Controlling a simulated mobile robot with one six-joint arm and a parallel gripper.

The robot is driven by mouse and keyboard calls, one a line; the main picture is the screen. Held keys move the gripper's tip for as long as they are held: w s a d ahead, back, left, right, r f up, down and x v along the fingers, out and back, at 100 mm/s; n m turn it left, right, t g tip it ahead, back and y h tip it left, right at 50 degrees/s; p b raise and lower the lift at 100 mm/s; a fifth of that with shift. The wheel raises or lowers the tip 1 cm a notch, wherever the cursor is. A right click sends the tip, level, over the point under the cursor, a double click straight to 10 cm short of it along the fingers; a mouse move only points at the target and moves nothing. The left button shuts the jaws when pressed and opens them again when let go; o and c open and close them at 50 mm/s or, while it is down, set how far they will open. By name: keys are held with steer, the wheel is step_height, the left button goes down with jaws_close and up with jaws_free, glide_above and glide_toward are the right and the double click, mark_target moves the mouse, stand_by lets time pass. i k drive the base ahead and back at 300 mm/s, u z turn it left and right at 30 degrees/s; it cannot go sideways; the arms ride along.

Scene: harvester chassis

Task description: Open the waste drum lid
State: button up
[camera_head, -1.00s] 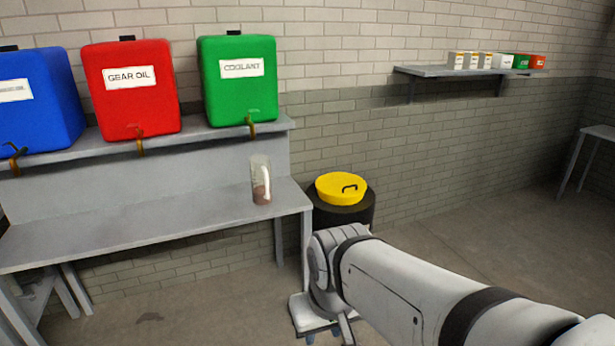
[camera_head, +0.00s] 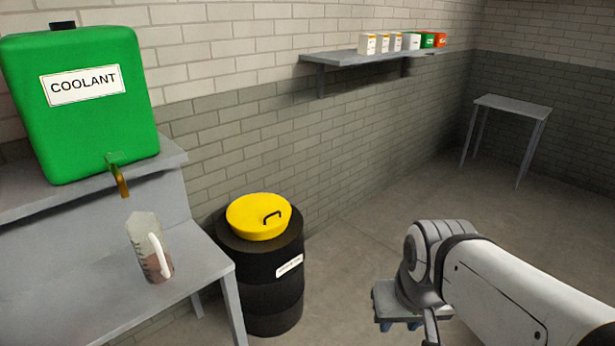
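The waste drum (camera_head: 262,290) is a black barrel standing on the floor against the brick wall, just right of the bench. Its yellow lid (camera_head: 247,216) lies on top and looks shut, with a small black handle (camera_head: 272,217) on its right part. A white label on the drum's side is too small to read. My gripper (camera_head: 400,325) shows only in part below my wrist, low in the picture and right of the drum, apart from it. Its fingers are mostly hidden, so its opening does not show.
A clear jug (camera_head: 149,248) with a white handle stands on the grey bench (camera_head: 80,300). A green coolant tank (camera_head: 85,105) sits above it. A wall shelf (camera_head: 350,57) holds several small boxes. A small table (camera_head: 512,106) stands at the far right. The floor between is clear.

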mark_target(259, 213)
steer(key=u, duration=0.05)
steer(key=i, duration=1.6)
steer(key=u, duration=0.65)
steer(key=k, duration=0.7)
steer(key=u, duration=0.25)
steer(key=i, duration=0.75)
steer(key=z, duration=0.1)
